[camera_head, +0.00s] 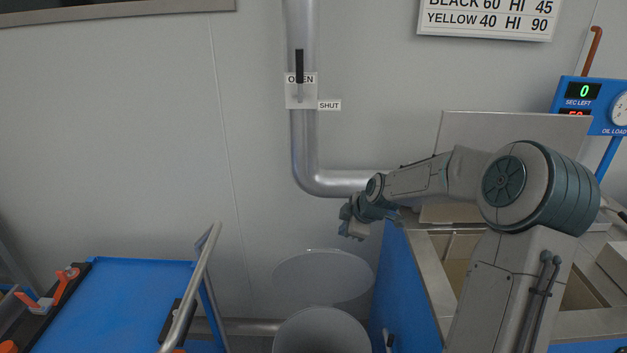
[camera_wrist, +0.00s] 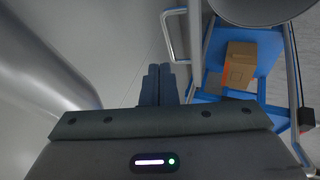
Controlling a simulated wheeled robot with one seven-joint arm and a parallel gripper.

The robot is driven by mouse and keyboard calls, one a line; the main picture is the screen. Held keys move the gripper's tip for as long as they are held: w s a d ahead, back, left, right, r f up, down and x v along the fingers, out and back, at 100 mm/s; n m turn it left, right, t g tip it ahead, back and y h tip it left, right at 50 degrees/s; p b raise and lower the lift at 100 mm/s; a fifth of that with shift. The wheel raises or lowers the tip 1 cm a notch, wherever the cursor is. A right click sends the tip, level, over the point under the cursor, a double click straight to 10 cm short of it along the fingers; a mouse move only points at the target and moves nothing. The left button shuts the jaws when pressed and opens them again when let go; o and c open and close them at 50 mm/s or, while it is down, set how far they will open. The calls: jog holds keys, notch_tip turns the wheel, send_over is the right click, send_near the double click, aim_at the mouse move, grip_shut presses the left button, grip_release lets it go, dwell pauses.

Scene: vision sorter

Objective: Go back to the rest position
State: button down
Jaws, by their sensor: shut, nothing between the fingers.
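My gripper (camera_head: 352,222) hangs at the end of my bent arm, left of the blue-sided machine, above a pale round disc. Its fingers are together and hold nothing. In the wrist view the closed fingers (camera_wrist: 159,85) show at the middle, with grey wall and floor beyond them.
A blue cart (camera_head: 115,305) with a metal handle stands at lower left. A round bin (camera_head: 322,332) and a pale disc (camera_head: 323,276) are below my gripper. A metal pipe (camera_head: 304,150) runs down the wall. The wrist view shows a cardboard box (camera_wrist: 240,65) on a blue surface.

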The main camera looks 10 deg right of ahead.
jog(key=shift+s+a, duration=0.25)
jog(key=s+a+r+m+g+h, duration=0.1)
jog(key=s+r+m, duration=0.2)
jog(key=s, duration=0.8)
jog(key=s+a+r+m+g+h, duration=0.1)
jog(key=s+r+m, duration=0.2)
jog(key=s+m, duration=0.4)
jog(key=s+a+r+m+h, duration=0.1)
jog(key=s+m, duration=0.4)
jog(key=s, duration=1)
notch_tip(320, 180, up, 2)
jog(key=shift+a+g, duration=0.4)
jog(key=shift+a, duration=0.1)
jog(key=shift+d, duration=0.1)
